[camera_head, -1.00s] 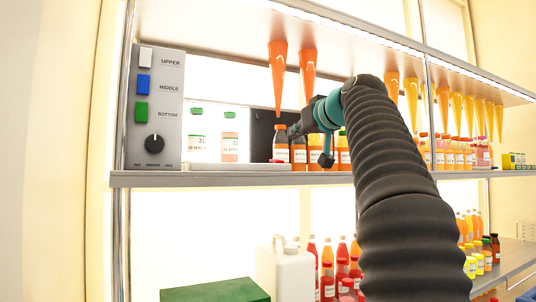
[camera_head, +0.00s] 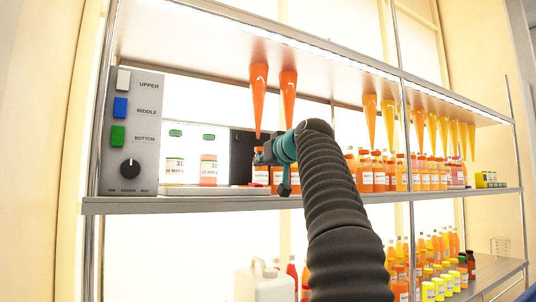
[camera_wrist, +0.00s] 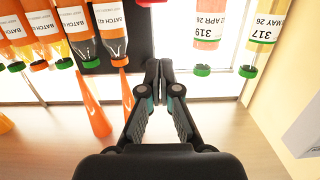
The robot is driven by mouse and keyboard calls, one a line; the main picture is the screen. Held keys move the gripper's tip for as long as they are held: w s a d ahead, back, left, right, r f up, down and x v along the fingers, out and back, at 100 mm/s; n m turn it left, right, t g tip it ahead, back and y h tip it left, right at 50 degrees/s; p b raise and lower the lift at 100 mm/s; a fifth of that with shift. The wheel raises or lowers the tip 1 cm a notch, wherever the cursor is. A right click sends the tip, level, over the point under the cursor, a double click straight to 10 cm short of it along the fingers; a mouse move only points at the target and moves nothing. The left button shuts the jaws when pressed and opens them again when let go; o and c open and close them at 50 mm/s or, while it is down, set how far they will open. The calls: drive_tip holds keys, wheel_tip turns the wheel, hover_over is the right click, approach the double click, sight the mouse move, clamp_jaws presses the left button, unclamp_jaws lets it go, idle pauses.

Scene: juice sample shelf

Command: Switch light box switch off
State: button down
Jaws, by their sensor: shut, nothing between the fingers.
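A grey control panel (camera_head: 130,131) stands at the left end of the upper shelf. It carries a white switch labelled UPPER (camera_head: 123,79), a blue switch labelled MIDDLE (camera_head: 120,107), a green switch labelled BOTTOM (camera_head: 118,135) and a black knob (camera_head: 130,170). A bright lit panel (camera_head: 186,106) is behind two green-capped bottles beside it. My gripper (camera_head: 262,157) is right of the panel, well apart from it, near the orange bottles. In the wrist view my gripper (camera_wrist: 159,70) is shut and empty; a pale surface (camera_wrist: 304,125) shows at the right edge.
Two green-capped sample bottles (camera_head: 208,165) stand between the panel and my gripper. A dark plate (camera_head: 241,151) is behind the gripper. Orange cones (camera_head: 259,95) hang above. Orange bottles (camera_head: 366,172) line the shelf to the right. A white canister (camera_head: 262,283) is below.

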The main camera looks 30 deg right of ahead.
sight(256, 184)
drive_tip(key=w, duration=0.2)
drive_tip(key=shift+w+f+p, duration=0.1)
drive_tip(key=shift+w+p, duration=0.2)
drive_tip(key=shift+p, duration=0.05)
drive_tip(key=shift+s+f, duration=0.1)
drive_tip(key=shift+f, duration=0.35)
drive_tip(key=shift+w+f+b, duration=0.15)
drive_tip(key=shift+f+b, duration=0.2)
drive_tip(key=shift+f, duration=0.45)
drive_tip(key=shift+w+f+b, duration=0.1)
drive_tip(key=shift+f+b, duration=0.2)
drive_tip(key=shift+f, duration=0.5)
